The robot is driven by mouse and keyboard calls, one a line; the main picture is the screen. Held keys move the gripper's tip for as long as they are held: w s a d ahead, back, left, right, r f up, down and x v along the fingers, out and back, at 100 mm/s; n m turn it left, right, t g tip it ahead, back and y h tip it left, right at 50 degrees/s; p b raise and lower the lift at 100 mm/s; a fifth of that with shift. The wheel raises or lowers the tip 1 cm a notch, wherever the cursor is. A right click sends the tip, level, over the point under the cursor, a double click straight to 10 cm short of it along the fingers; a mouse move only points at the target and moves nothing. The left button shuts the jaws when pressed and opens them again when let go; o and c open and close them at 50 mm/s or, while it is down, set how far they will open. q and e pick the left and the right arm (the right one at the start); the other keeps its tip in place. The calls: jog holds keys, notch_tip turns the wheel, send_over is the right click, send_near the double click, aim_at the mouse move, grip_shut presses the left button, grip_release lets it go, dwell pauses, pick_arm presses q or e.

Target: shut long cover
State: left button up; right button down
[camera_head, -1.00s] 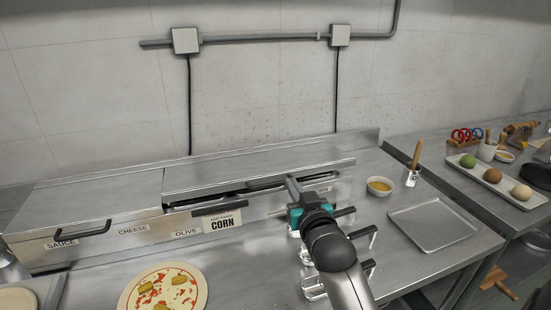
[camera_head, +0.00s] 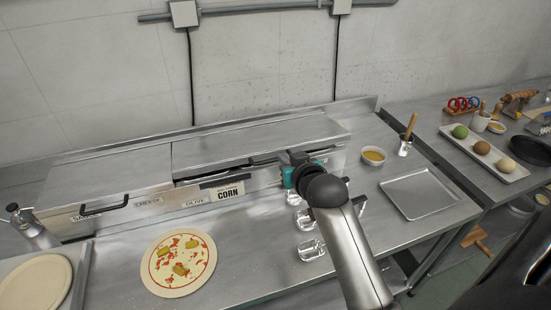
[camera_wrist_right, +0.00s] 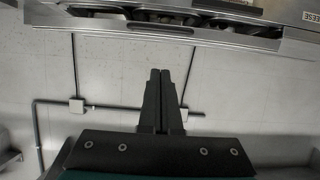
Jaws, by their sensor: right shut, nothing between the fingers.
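The long cover (camera_head: 255,142) is the steel lid on the right part of the topping counter (camera_head: 150,212). A dark gap shows under its front edge, so it stands slightly raised; the wrist view shows containers (camera_wrist_right: 190,17) in that gap. My right gripper (camera_head: 288,158) is at the cover's front edge, to the right of the CORN label. Its fingertips are hard to make out there. In the right wrist view its two fingers (camera_wrist_right: 160,72) are together with nothing between them. I cannot tell whether they touch the cover. My left gripper is not in view.
A shorter lid (camera_head: 100,180) with a black handle lies to the left. A pizza (camera_head: 180,262) lies in front. A sauce bowl (camera_head: 373,156), a steel tray (camera_head: 420,193) and a plate of balls (camera_head: 484,154) are to the right. The wall stands behind.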

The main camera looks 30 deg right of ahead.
jog(key=w+d+f, duration=0.2)
jog(key=w+f, duration=0.4)
jog(key=w, duration=0.1)
jog(key=shift+w+f+b, duration=0.15)
jog(key=shift+w+b, duration=0.05)
jog(key=shift+b, duration=0.1)
dwell(0.3)
notch_tip(320, 180, down, 6)
jog(key=t+b, duration=0.1)
jog(key=b, duration=0.4)
jog(key=shift+s, duration=0.25)
jog(key=shift+a, duration=0.1)
